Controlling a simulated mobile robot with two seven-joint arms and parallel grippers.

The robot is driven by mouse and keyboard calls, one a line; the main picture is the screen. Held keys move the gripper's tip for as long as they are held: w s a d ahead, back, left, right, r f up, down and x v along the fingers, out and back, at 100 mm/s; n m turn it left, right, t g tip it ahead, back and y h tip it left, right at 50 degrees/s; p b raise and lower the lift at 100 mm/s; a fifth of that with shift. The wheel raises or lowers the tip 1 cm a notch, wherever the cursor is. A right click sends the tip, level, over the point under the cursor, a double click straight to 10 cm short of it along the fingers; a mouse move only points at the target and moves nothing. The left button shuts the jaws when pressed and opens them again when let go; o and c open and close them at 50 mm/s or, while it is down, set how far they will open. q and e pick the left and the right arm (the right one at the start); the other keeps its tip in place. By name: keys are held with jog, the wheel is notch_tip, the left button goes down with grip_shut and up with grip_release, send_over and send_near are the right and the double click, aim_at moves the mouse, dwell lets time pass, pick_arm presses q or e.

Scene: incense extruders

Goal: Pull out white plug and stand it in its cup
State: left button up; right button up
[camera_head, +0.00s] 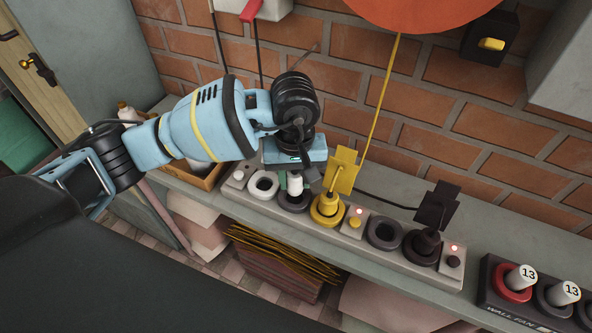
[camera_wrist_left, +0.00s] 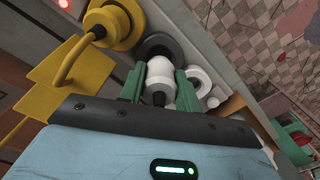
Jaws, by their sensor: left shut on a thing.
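My left gripper (camera_head: 296,177) is shut on the white plug (camera_head: 295,187), above the power strip (camera_head: 388,262) along the wall. The wrist view shows the white plug (camera_wrist_left: 161,70) between two green fingers (camera_wrist_left: 160,88). The plug's lower end is at a dark grey ring socket (camera_head: 293,203); I cannot tell whether it is fully seated or slightly raised. A white ring (camera_head: 263,185) sits just left of it on the strip. I cannot identify the plug's cup for certain. My right gripper is not in view.
A yellow plug (camera_head: 327,207) with a cord stands close on the right. An empty dark ring (camera_head: 385,234) and a black plug (camera_head: 424,243) follow. A black rack (camera_head: 498,302) marked WALL FAN holds white cylinders marked 13. The brick wall (camera_head: 420,130) is close behind.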

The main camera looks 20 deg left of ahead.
aim_at(295, 173)
pick_arm(q)
jog(key=shift+f, duration=0.15)
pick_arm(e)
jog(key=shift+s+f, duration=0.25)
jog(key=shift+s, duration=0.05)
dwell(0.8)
